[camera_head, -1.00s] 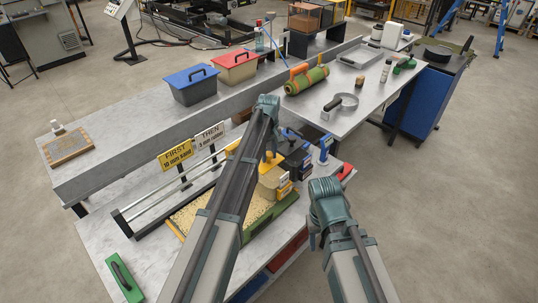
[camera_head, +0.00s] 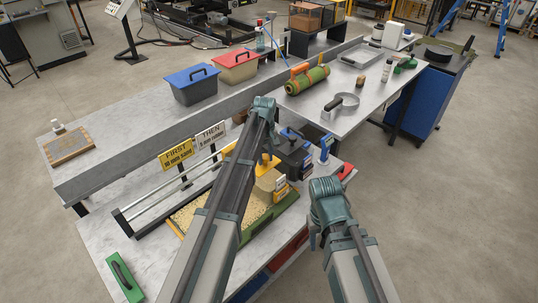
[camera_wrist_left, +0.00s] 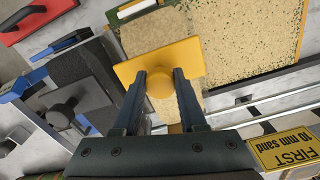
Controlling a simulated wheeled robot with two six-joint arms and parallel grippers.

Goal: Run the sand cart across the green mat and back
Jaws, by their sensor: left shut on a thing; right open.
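The sand cart (camera_wrist_left: 190,62) has a yellow top with a round knob; my left gripper (camera_wrist_left: 160,80) is shut on that knob from above. In the head view the cart (camera_head: 266,163) is partly hidden behind my left arm. It stands over the far part of the green mat (camera_head: 265,221), whose dark green edge shows. In the left wrist view a solid sand-coloured strip lies beside the cart, and the rest of the mat (camera_wrist_left: 250,38) is sandy with green specks. My right gripper (camera_head: 313,238) is open and empty, off the near right edge of the table.
Behind the mat are a rail (camera_head: 165,197), a FIRST sign (camera_head: 176,155) and a THEN sign (camera_head: 210,135). A dark cart (camera_head: 294,150) stands past the mat's far end. Blue (camera_head: 194,86) and red (camera_head: 236,66) lidded bins stand behind.

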